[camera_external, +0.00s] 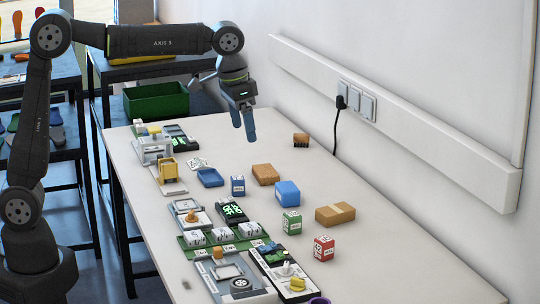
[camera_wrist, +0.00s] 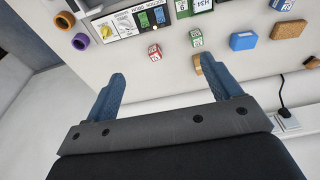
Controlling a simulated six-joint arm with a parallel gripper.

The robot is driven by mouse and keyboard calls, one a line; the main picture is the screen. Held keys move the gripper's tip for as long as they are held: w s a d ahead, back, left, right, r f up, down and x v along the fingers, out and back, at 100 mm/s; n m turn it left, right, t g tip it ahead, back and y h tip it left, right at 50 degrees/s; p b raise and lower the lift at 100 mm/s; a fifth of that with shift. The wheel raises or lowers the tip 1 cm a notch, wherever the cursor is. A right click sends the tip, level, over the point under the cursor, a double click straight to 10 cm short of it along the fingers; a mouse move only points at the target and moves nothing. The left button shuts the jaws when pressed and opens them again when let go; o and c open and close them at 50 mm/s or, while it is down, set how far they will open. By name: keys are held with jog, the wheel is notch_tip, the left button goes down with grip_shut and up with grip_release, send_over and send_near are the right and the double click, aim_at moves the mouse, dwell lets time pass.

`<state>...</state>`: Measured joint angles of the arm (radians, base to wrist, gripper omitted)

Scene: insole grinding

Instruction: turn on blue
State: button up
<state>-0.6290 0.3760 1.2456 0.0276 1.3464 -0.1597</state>
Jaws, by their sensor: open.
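A black-edged control panel (camera_external: 283,272) lies at the near front of the table. It carries a blue switch (camera_external: 268,246), a white knob (camera_external: 287,269) and a yellow knob (camera_external: 297,284). In the wrist view the panel is at the top, with the blue switch (camera_wrist: 160,16) beside a green switch (camera_wrist: 143,19) and the yellow knob (camera_wrist: 104,30). My gripper (camera_external: 244,132) is open and empty, high above the far part of the table, well away from the panel. In the wrist view its two fingers (camera_wrist: 163,72) are spread with nothing between them.
A red cube (camera_external: 324,248), a green cube (camera_external: 291,222), a cardboard-coloured box (camera_external: 335,214) and a blue block (camera_external: 287,193) stand on the table near the panel. A grey device (camera_external: 228,281) sits to the panel's left. A wall with sockets (camera_external: 356,99) runs along the right.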

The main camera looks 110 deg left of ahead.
aim_at(274, 243)
jog(key=w+a+f, duration=0.1)
jog(key=f, duration=0.4)
jog(key=w+a+f, duration=0.1)
jog(key=f, duration=0.4)
jog(key=w+a+f, duration=0.1)
jog(key=f, duration=0.4)
jog(key=shift+w+a+f, duration=0.1)
jog(key=shift+w+f, duration=0.1)
jog(key=shift+f, duration=0.2)
grip_shut()
jog(key=shift+f, duration=0.15)
jog(key=shift+f, duration=0.1)
jog(key=f, duration=0.4)
jog(key=w+a+f, duration=0.1)
jog(key=f, duration=0.7)
jog(key=shift+w+a+f, duration=0.25)
jog(key=shift+w+a, duration=0.05)
jog(key=shift+a+f, duration=0.1)
jog(key=shift+f, duration=0.45)
jog(key=shift+w+f, duration=0.1)
jog(key=shift+w+a+f, duration=0.1)
jog(key=shift+a+f, duration=0.05)
jog(key=shift+f, duration=0.05)
